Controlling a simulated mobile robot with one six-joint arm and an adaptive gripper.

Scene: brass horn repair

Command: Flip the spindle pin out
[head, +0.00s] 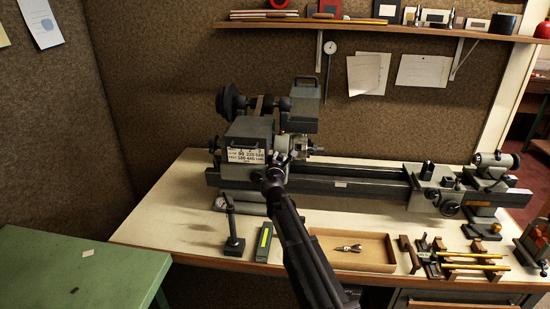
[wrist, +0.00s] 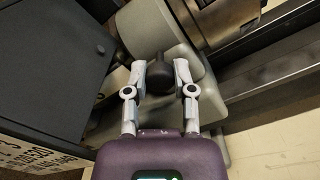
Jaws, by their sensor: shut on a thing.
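The grey lathe headstock (head: 245,178) stands on the bench at centre left. In the wrist view, a black rounded knob (wrist: 160,77), apparently the spindle pin's end, sits in front of the grey housing, below the metal spindle nose (wrist: 226,20). My gripper (wrist: 162,72) is shut on this knob, with one finger on each side of it. In the head view, my gripper (head: 278,162) is at the headstock's right front side, and my arm hides part of the lathe. The knob is too small to make out there, and the pin's shaft is hidden.
The lathe bed (head: 335,188) runs right to the tailstock (head: 490,170). A green table (head: 60,280) stands left.

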